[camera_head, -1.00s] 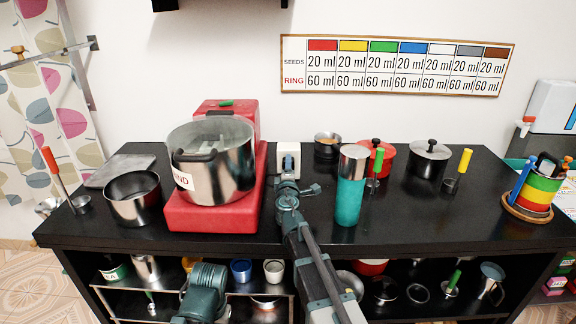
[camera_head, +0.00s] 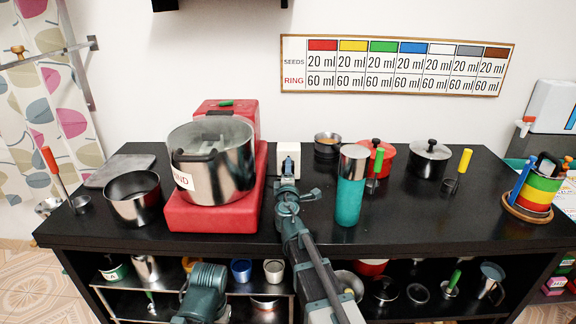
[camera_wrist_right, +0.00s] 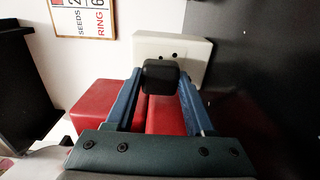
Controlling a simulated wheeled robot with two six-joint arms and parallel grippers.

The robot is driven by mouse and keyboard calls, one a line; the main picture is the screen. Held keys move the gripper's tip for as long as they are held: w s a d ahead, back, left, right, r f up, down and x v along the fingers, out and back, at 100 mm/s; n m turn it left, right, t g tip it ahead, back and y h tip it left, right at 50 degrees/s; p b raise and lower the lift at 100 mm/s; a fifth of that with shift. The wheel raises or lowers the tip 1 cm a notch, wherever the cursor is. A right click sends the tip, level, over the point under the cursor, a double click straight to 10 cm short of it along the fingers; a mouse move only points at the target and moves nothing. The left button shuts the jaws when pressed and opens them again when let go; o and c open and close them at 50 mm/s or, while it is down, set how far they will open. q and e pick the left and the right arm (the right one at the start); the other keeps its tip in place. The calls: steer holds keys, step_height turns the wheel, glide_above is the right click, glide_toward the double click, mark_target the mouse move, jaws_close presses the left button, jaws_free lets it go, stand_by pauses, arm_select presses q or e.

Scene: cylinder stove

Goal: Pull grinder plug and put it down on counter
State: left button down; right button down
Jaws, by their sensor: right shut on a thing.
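The white socket box (camera_head: 289,152) stands on the black counter (camera_head: 410,218), just right of the red grinder (camera_head: 214,210) with its steel drum. My right gripper (camera_head: 288,168) is in front of the box. In the right wrist view, the right gripper's blue fingers (camera_wrist_right: 160,80) are shut on the black grinder plug (camera_wrist_right: 160,73). The white box (camera_wrist_right: 190,48) lies beyond the plug and shows two dark holes. I cannot tell how wide the gap between plug and box is. My left gripper is not in view; only a part of my left arm shows at the bottom.
A teal-and-steel cylinder (camera_head: 350,195) stands right of my right arm. A small steel bowl (camera_head: 326,147), a red pot (camera_head: 382,157) and a steel pot (camera_head: 428,160) stand farther back. The counter's front right is mostly clear.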

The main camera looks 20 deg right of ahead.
steer(key=shift+v, duration=1.9)
steer(key=s+r+p, duration=0.1)
steer(key=s, duration=0.1)
steer(key=s+a+r+p, duration=0.1)
steer(key=r+p, duration=0.1)
steer(key=shift+s, duration=0.4)
step_height(320, 180, up, 20)
steer(key=p, duration=1.9)
steer(key=shift+f+p, duration=0.2)
steer(key=shift+p, duration=0.1)
